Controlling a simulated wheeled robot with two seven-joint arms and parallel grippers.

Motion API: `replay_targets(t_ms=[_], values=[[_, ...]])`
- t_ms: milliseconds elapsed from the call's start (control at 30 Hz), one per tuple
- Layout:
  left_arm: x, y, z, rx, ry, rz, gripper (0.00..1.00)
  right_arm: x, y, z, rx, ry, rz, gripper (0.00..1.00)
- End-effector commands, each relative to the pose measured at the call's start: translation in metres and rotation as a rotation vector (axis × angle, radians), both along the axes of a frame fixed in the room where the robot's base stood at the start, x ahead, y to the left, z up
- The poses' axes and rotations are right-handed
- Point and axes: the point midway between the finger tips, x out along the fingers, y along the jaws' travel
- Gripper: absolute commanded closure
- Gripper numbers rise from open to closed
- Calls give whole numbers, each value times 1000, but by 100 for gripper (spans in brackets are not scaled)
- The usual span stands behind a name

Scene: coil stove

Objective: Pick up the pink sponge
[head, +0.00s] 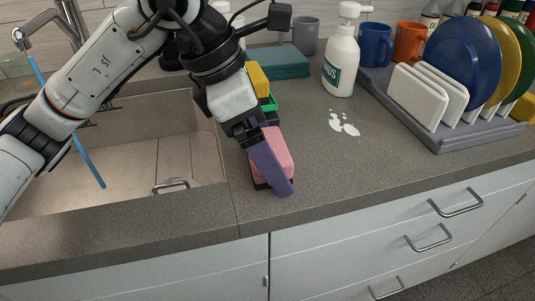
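The pink sponge (284,148) lies on the grey counter just right of the sink, at the near end of a row of coloured sponges. My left gripper (272,166) reaches down over it from the upper left. One purple finger lies across the sponge's near left side in this view and hides part of it. The other finger is not clearly visible, so I cannot tell whether the gripper is open or closed on the sponge. The sponge appears still at counter height. My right gripper is not in view.
Yellow (258,78) and green (269,102) sponges lie just behind the pink one. The sink (140,180) is on the left, with a faucet (45,25). A soap bottle (341,62) and a dish rack (440,138) with plates stand right. The front right counter is clear.

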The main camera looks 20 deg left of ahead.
Motion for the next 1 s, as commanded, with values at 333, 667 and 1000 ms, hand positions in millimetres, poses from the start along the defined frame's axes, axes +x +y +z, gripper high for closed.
replay_targets(t_ms=[333,667,1000], values=[[0,0,1,0,0,0,36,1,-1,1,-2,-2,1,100],[0,0,3,0,-1,0,48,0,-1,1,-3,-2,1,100],[1,0,62,-1,-5,-1,48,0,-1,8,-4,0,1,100]])
